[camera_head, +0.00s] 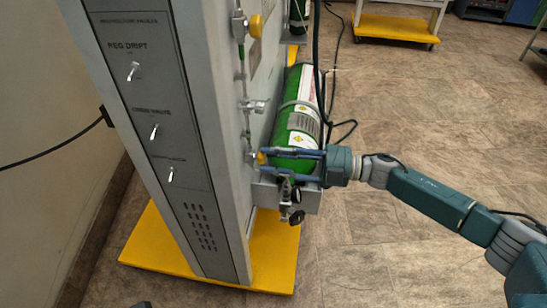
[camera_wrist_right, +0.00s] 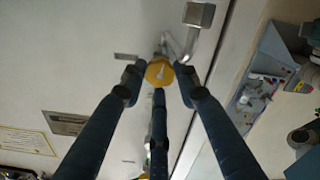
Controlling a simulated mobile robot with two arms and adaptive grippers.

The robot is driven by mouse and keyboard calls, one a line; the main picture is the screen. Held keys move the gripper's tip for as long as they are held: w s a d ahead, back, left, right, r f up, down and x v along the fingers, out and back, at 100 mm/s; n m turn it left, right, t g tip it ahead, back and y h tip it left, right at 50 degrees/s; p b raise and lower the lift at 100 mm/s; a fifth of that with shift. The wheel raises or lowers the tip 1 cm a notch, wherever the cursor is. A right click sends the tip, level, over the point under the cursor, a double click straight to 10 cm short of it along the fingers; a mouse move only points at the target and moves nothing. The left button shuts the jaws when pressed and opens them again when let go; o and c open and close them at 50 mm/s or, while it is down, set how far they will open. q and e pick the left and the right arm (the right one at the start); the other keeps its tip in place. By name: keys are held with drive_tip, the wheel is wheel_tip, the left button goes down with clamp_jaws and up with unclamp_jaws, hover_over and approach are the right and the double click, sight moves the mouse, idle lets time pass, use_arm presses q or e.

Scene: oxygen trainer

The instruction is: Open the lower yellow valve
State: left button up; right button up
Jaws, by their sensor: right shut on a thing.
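The lower yellow valve (camera_head: 261,158) is on the side of the grey trainer cabinet, low on a thin vertical pipe. My right gripper (camera_head: 269,160) reaches it from the right with its blue fingers level. In the right wrist view, the fingertips (camera_wrist_right: 160,78) close around the round yellow knob (camera_wrist_right: 159,72), and the gripper is shut on it. The fingers hide part of the valve in the head view. An upper yellow valve (camera_head: 256,26) sits higher on the same pipe.
A green gas cylinder (camera_head: 296,122) stands strapped beside the cabinet, just behind my right gripper. A small fitting with black knobs (camera_head: 290,200) hangs below the fingers. The cabinet (camera_head: 215,120) stands on a yellow base (camera_head: 272,260). The tiled floor at right is largely clear.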

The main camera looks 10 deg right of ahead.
use_arm(q)
drive_tip(key=shift+r, duration=0.5)
use_arm(e)
drive_tip(key=shift+s+a+r+n, duration=0.15)
drive_tip(key=shift+r+n, duration=0.1)
drive_tip(key=shift+n, duration=0.65)
use_arm(q)
drive_tip(key=shift+r, duration=0.2)
drive_tip(key=shift+s, duration=0.1)
use_arm(e)
drive_tip(key=o, duration=1.1)
drive_tip(key=shift+s, duration=0.1)
use_arm(q)
drive_tip(key=shift+s, duration=0.1)
use_arm(e)
drive_tip(key=shift+o, duration=0.2)
use_arm(q)
drive_tip(key=shift+a, duration=0.1)
use_arm(e)
drive_tip(key=shift+f, duration=0.1)
